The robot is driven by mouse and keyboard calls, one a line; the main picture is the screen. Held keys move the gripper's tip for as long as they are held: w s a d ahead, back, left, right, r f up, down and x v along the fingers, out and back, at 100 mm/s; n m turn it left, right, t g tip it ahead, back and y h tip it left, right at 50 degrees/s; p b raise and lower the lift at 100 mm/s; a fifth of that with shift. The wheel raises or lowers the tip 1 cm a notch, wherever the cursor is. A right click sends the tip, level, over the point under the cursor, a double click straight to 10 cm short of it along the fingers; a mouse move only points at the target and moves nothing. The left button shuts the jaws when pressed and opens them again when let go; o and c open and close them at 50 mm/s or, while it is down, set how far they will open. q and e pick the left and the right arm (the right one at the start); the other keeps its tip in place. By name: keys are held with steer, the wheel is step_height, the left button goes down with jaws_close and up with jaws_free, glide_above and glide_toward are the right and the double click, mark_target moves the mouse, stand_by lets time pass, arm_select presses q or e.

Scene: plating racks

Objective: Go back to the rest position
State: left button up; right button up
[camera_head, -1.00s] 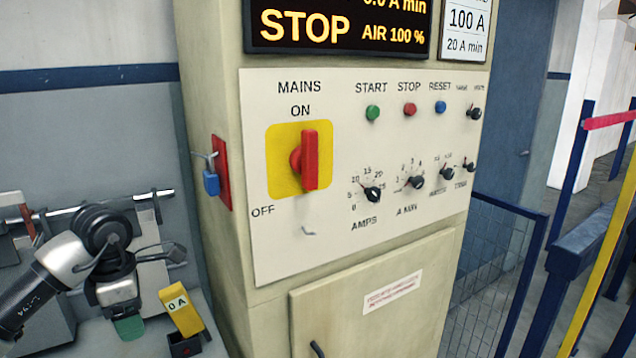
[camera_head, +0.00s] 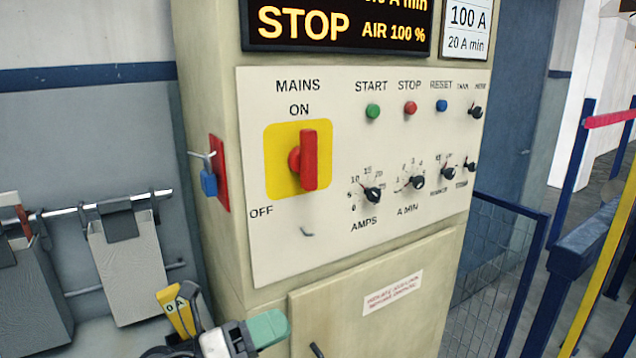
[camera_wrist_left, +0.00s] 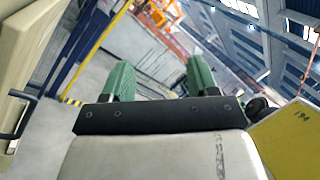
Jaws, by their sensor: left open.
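My left gripper (camera_head: 268,328) is at the bottom of the head view, in front of the lower left of the cream cabinet (camera_head: 212,255). Its green fingers point right. In the left wrist view the two green fingers (camera_wrist_left: 158,78) stand apart with nothing between them, so it is open and empty. My right gripper is in neither view. The cabinet panel carries a red mains switch (camera_head: 309,160) on a yellow plate, its handle upright toward ON. The display (camera_head: 340,28) reads STOP.
Grey hanging plates (camera_head: 130,275) are on a rail at the left. A blue padlock (camera_head: 208,181) hangs on the cabinet side. A blue mesh fence (camera_head: 490,270) is at the right.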

arm_select(q)
steer(key=a+f+n+t+y, duration=0.2)
steer(key=a+n+t+y, duration=0.3)
steer(key=n, duration=0.6)
steer(key=a+f+n+t+y, duration=0.2)
steer(key=a+n+t+y, duration=0.1)
steer(key=n+t+y, duration=0.65)
steer(key=s+a+f+n+g+y, duration=0.3)
steer(key=f+n+g, duration=0.1)
steer(key=f+n, duration=0.2)
steer(key=s+a+f+n+g+y, duration=0.2)
steer(key=a+f+n+g+y, duration=0.15)
steer(key=f+n, duration=0.3)
steer(key=s+f+n+g+h, duration=0.1)
steer(key=s+f+n+g, duration=0.1)
steer(key=s+f+g, duration=0.55)
steer(key=s+f+n+g+h, duration=0.1)
steer(key=s+f+n+g, duration=0.2)
steer(key=s, duration=0.8)
step_height(320, 180, down, 26)
steer(key=r+g, duration=0.1)
steer(key=g, duration=0.1)
steer(key=s+a+f+m+g, duration=0.1)
steer(key=s+a+f, duration=0.1)
steer(key=s+f, duration=1.4)
steer(key=shift+s+a+f+y, duration=0.2)
steer(key=shift+s+a+y, duration=0.1)
